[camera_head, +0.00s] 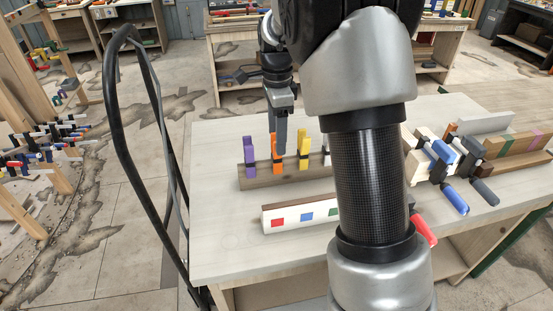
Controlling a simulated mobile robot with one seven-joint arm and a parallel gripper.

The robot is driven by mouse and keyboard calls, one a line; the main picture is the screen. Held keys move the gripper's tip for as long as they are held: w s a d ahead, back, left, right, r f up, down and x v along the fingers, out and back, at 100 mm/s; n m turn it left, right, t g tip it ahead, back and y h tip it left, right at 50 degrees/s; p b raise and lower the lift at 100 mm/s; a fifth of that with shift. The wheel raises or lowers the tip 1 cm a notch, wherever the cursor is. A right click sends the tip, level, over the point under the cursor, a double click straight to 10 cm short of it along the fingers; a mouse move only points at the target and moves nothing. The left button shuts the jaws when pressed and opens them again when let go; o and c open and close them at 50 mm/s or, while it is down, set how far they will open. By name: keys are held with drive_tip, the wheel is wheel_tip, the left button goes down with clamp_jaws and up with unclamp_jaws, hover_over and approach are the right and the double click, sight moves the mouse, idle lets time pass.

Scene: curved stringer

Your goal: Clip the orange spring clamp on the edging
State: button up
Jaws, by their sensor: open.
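The orange spring clamp (276,166) stands upright in a wooden rack (300,174) on the workbench, between a purple clamp (249,157) on its left and a yellow clamp (303,150) on its right. My gripper (279,148) points down right at the orange clamp and covers part of it; its jaws are open, and contact cannot be told. In front of the rack lies a pale strip with a brown top edge (300,204), likely the edging, marked with red, blue and green squares. My arm hides its right part.
My arm covers the middle right of the bench (222,240). To the right, blue-handled and dark-handled bar clamps (455,200) grip wooden blocks, and a red handle (423,230) sticks out beside my arm. The bench's left end is clear.

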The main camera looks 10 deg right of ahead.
wheel_tip(320, 180, down, 6)
drive_tip(key=shift+r, duration=0.1)
idle(0.4)
